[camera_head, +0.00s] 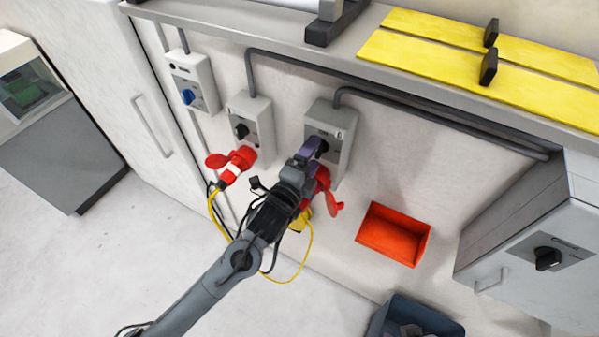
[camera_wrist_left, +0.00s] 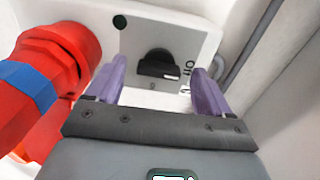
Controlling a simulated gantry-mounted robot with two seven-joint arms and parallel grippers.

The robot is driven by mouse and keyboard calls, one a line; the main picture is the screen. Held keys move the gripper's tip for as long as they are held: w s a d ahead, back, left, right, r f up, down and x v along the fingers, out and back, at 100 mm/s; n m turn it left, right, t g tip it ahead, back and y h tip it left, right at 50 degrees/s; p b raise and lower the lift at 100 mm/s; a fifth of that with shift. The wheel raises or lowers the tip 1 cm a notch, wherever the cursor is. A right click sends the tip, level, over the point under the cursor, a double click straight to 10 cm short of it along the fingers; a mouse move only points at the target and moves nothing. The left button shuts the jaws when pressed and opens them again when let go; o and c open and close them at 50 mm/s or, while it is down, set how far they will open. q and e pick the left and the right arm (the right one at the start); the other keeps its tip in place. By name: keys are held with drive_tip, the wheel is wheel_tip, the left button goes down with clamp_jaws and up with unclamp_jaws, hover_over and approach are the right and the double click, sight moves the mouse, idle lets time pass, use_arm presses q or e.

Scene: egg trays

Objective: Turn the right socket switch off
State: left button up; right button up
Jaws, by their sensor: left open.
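The right socket box (camera_head: 341,122) is grey and mounted on the wall, with a black rotary switch (camera_wrist_left: 158,65) on its face. My left gripper (camera_head: 316,150) is at this box, with purple fingers largely covering the switch in the head view. In the left wrist view my left gripper (camera_wrist_left: 157,85) is open, its fingertips to either side of the switch and nothing between them clearly gripped. The switch handle looks horizontal in that view. The right socket's red connector (camera_wrist_left: 50,65) is at the left there. My right gripper is not in view.
The left socket box (camera_head: 252,122) with its red plug (camera_head: 237,166) and a box with a blue knob (camera_head: 188,96) are to the left. An orange bin (camera_head: 394,234) hangs to the right. Grey conduits (camera_head: 400,108) run under the shelf (camera_head: 270,40).

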use_arm(q)
drive_tip(key=b+v, duration=0.2)
drive_tip(key=v, duration=0.7)
drive_tip(key=shift+f, duration=0.1)
drive_tip(key=shift+s+a, duration=0.2)
drive_tip(key=shift+s, duration=0.3)
drive_tip(key=shift+s+a+n, duration=0.1)
drive_tip(key=shift+a+n, duration=0.05)
drive_tip(key=shift+n, duration=0.15)
drive_tip(key=s+a+f+n+g+y+p, duration=0.2)
drive_tip(key=s+a+f+n+g+p, duration=0.1)
drive_tip(key=s, duration=0.5)
drive_tip(key=s+a+f+n+g+y+p, duration=0.2)
drive_tip(key=s+a+f+n+g+p, duration=0.2)
drive_tip(key=s+a+n, duration=0.4)
drive_tip(key=s+a+f+n+g+y+p, duration=0.3)
drive_tip(key=s+a+f+n+g, duration=0.1)
drive_tip(key=s+n, duration=0.5)
drive_tip(key=shift+s+a+g+p, duration=0.3)
drive_tip(key=shift+a+g+p, duration=0.05)
drive_tip(key=shift+a+g, duration=0.5)
